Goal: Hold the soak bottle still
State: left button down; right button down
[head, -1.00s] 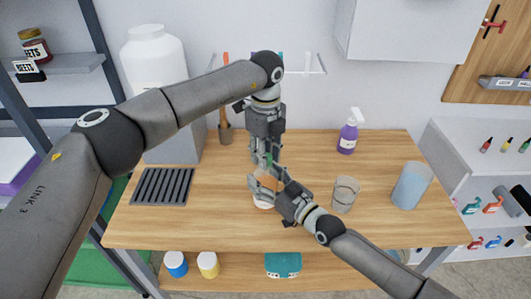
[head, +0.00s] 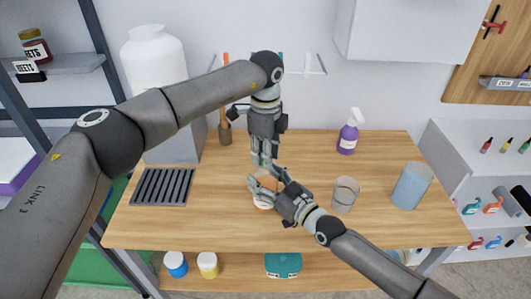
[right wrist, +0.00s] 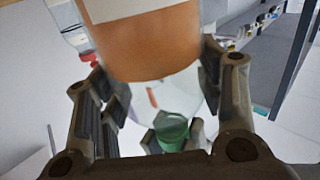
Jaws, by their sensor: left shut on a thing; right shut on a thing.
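The soak bottle (head: 264,201) stands on the wooden worktop, clear above an orange-brown lower part with a pale label. My right gripper (head: 267,182) reaches in from the lower right and is shut around its body. In the right wrist view the bottle (right wrist: 150,45) fills the space between the fingers, with its green cap (right wrist: 172,133) towards the bottom of the picture. My left gripper (head: 262,160) points straight down above the bottle and is shut on the cap. The fingers hide most of the cap in the head view.
A purple spray bottle (head: 348,135) stands behind. A dark slotted rack (head: 162,186) lies at left. Worktop between rack and bottle is clear.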

pick_arm(q)
jog(key=shift+r, duration=0.1)
jog(key=shift+r, duration=1)
jog(key=shift+r, duration=2)
pick_arm(e)
jog(key=shift+c, duration=1.6)
grip_release()
